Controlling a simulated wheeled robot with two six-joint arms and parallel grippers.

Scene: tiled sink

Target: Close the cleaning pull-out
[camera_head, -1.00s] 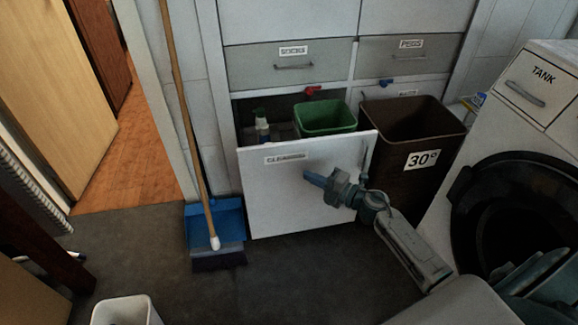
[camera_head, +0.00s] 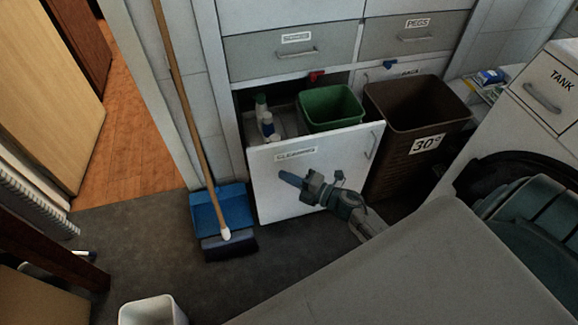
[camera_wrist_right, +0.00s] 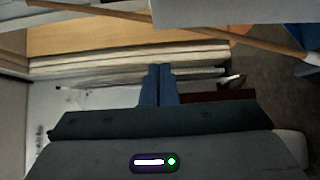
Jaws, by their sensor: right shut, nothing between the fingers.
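The cleaning pull-out stands open, its white front panel (camera_head: 270,200) labelled CLEANING, with a vertical handle (camera_head: 372,143) near its right edge. A green bin (camera_head: 332,106) and bottles (camera_head: 268,126) are in it behind the panel. My right gripper (camera_head: 282,176) appears in front of the panel, its blue fingers shut and empty and pointing left. I cannot tell whether it touches the panel. The right wrist view shows the closed blue fingertips (camera_wrist_right: 161,70) with nothing between them. My left gripper is not in view.
A brown bin (camera_head: 410,120) marked 30° stands just right of the pull-out. A broom (camera_head: 185,110) and blue dustpan (camera_head: 222,208) stand at its left. A white bin (camera_head: 152,312) is at the front. The white machine (camera_head: 545,95) is at right. Dark floor is clear before the panel.

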